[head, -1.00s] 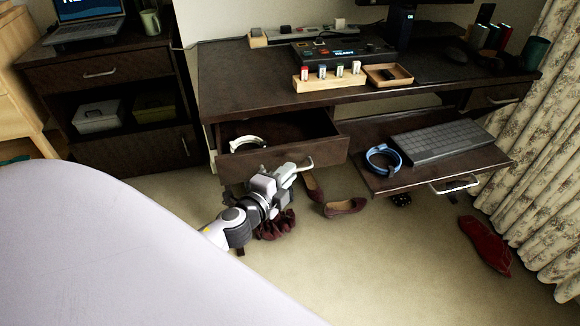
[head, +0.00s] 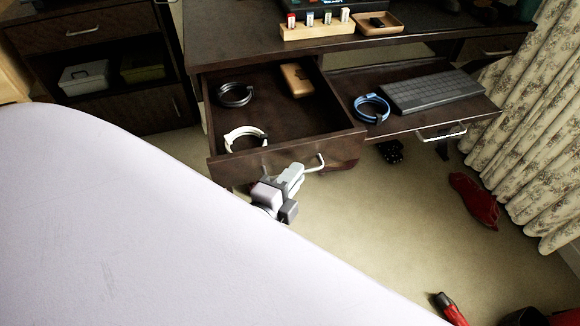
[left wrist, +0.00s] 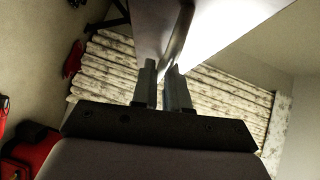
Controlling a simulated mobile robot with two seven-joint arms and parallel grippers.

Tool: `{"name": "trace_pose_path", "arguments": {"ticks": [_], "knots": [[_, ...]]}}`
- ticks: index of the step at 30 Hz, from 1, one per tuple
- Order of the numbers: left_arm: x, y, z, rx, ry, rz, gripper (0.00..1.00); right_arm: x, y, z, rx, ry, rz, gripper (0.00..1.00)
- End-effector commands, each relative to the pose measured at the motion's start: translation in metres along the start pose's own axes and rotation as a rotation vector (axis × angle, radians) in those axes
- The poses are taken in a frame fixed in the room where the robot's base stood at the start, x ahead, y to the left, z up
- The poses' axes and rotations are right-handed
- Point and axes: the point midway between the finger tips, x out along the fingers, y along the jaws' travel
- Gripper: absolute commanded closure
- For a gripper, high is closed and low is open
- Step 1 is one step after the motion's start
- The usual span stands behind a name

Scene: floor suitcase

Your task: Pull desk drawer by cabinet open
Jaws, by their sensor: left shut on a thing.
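The desk drawer (head: 283,160) by the cabinet is pulled well out from under the left part of the dark desk (head: 350,48). A black ring-shaped item (head: 236,94), a white ring-shaped item (head: 246,134) and a tan box (head: 297,79) lie inside it. My left gripper (head: 299,172) is at the drawer front, shut on its metal handle (head: 318,163). The left wrist view shows both fingers (left wrist: 164,88) close together, near a large surface; the handle is hard to make out there. My right gripper is in neither view.
The dark cabinet (head: 100,38) stands at the left. A pulled-out tray (head: 408,125) holds a keyboard (head: 432,91) and a blue ring-shaped item (head: 371,107). A large pale surface (head: 150,240) fills the lower left. A red shoe (head: 474,200) lies on open carpet.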

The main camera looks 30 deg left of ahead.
Motion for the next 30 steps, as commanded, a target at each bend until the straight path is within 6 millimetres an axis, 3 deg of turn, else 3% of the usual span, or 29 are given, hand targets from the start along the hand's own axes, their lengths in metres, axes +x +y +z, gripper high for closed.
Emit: {"name": "trace_pose_path", "arguments": {"ticks": [12, 13, 15, 25, 30], "knots": [[-0.002, 0.001, -0.001, 0.001, -0.001, 0.001, 1.0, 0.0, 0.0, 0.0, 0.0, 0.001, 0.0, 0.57], [-0.002, 0.001, -0.001, 0.001, -0.001, 0.0, 0.83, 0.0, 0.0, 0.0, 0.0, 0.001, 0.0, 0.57], [-0.001, 0.0, -0.001, 0.001, -0.001, 0.0, 0.64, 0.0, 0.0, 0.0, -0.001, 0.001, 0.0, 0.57], [-0.002, -0.002, -0.002, 0.0, 0.0, -0.001, 0.64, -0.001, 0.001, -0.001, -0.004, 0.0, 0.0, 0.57], [-0.004, -0.021, -0.004, 0.001, 0.0, -0.003, 0.64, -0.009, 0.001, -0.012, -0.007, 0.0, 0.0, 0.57]]}}
